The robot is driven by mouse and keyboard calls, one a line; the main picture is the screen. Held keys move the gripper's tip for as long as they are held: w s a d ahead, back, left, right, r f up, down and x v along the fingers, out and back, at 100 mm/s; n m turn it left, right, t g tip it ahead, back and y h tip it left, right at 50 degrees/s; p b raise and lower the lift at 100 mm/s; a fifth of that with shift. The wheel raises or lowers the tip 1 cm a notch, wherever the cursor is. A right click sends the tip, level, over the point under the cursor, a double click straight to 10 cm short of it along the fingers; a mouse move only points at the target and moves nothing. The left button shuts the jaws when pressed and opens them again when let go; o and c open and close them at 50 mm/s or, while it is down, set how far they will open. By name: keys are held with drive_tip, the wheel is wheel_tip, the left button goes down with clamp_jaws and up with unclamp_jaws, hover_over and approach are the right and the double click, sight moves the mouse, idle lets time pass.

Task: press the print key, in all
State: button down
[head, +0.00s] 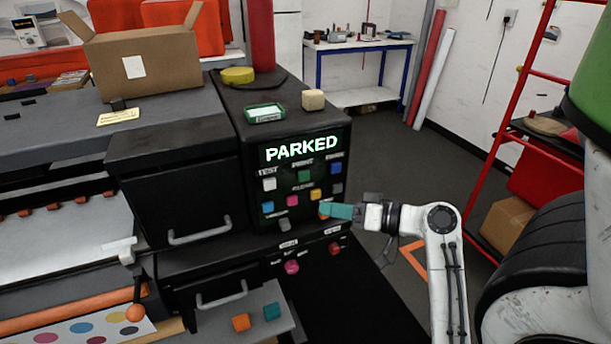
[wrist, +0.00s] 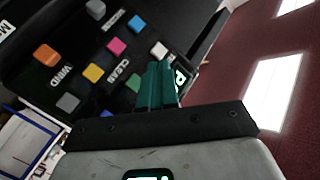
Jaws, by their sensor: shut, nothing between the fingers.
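The print key is a green square key (head: 304,176) under the PRINT label on the black control panel (head: 252,165). The display (head: 298,149) above it reads PARKED. In the wrist view the green key (wrist: 132,81) shows just left of my fingers, partly hidden. My gripper (head: 328,210) has teal fingers, shut and empty. In the head view its tips overlap the orange key (head: 325,209), below and right of the print key. In the wrist view the fingers (wrist: 158,68) point across the panel. They appear apart from the print key.
Neighbouring keys are white (head: 269,184), blue (head: 337,168), pink (head: 292,200) and yellow (head: 315,194). A red rack (head: 493,150) stands right; floor between is open.

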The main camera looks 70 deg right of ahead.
idle(0.3)
drive_tip(key=w+d+p, duration=0.1)
drive_tip(key=w+d, duration=0.4)
drive_tip(key=d, duration=0.1)
drive_tip(key=shift+w+d, duration=0.35)
drive_tip(key=shift+w, duration=0.05)
drive_tip(key=shift+w+d, duration=0.1)
drive_tip(key=shift+d, duration=0.05)
idle(2.0)
drive_tip(key=shift+w+d, duration=0.15)
drive_tip(key=shift+w+d, duration=0.3)
drive_tip(key=shift+d, duration=0.05)
idle(0.9)
idle(0.3)
drive_tip(key=shift+s+a+p, duration=0.35)
drive_tip(key=shift+s+a, duration=0.25)
drive_tip(key=shift+a, duration=0.05)
drive_tip(key=shift+a, duration=0.1)
drive_tip(key=shift+s+a, duration=1.6)
drive_tip(key=shift+a, duration=0.25)
